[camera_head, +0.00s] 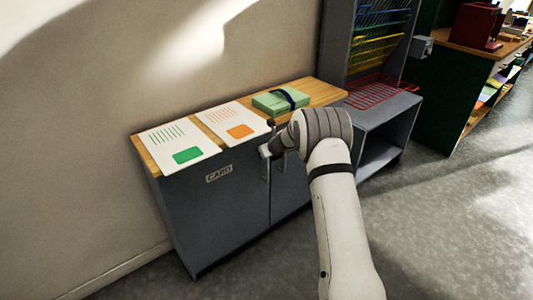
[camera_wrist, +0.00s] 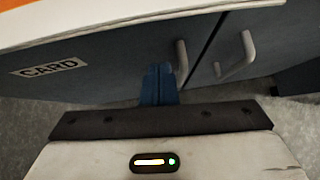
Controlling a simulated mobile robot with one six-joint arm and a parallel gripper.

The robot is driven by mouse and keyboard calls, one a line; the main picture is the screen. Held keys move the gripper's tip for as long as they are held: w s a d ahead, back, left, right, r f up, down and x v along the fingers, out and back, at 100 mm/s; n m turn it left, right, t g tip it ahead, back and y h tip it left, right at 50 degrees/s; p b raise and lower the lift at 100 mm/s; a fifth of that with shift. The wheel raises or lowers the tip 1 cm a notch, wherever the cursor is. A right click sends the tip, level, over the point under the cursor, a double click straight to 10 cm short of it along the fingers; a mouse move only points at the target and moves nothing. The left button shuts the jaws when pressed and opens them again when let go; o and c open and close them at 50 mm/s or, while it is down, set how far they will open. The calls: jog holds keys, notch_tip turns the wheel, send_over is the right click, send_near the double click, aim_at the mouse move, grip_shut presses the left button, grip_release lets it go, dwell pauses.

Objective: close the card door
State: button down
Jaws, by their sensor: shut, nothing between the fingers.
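The card door (camera_head: 222,200) is the dark grey left door of a low cabinet and carries a CARD label (camera_head: 218,174). It looks flush, or nearly so, with the cabinet front in the head view. In the wrist view the card door (camera_wrist: 110,70) fills the left, with its grey bar handle (camera_wrist: 181,62) near its right edge. My gripper (camera_wrist: 160,70) shows there as blue fingers, shut and empty, in front of the door just left of the handle. I cannot tell whether the fingertips touch the door. In the head view my wrist partly hides the handle area.
A second door (camera_wrist: 255,45) with its own handle (camera_wrist: 237,58) adjoins on the right. The wooden cabinet top (camera_head: 318,90) holds two printed sheets (camera_head: 180,144) (camera_head: 233,122) and a green strapped box (camera_head: 281,101). A grey rack unit (camera_head: 385,115) stands right. Floor in front is clear.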

jog(key=s+d+r+m+t+h+p, duration=0.1)
jog(key=s+d+r+m+h, duration=0.1)
jog(key=s+d+r+m, duration=0.5)
jog(key=s+d+r+m+t+h+p, duration=0.1)
jog(key=s+r+m, duration=0.35)
jog(key=r, duration=0.55)
jog(key=s+d+r+m+t+h+p, duration=0.1)
jog(key=s+d+r+m+h, duration=0.1)
jog(key=s+d+r+m, duration=0.5)
jog(key=s+r+m+g+h+p, duration=0.1)
jog(key=s+r+m+g+p, duration=0.15)
jog(key=s+m, duration=0.3)
jog(key=s+r+m+g+h+p, duration=0.1)
jog(key=s+r+m, duration=0.3)
jog(key=s, duration=0.3)
jog(key=s+a+m+g+y+p, duration=0.1)
jog(key=s+a+m, duration=0.1)
jog(key=s+m, duration=0.2)
jog(key=s+a+m+g+y+p, duration=0.1)
jog(key=s+m, duration=0.4)
jog(key=s, duration=0.6)
jog(key=s+a+m+g+y+p, duration=0.1)
jog(key=s+a+m+g+p, duration=0.1)
jog(key=s, duration=0.6)
jog(key=a+m+g, duration=0.1)
jog(key=a+m, duration=0.1)
jog(key=shift+a, duration=0.3)
jog(key=shift+f, duration=0.1)
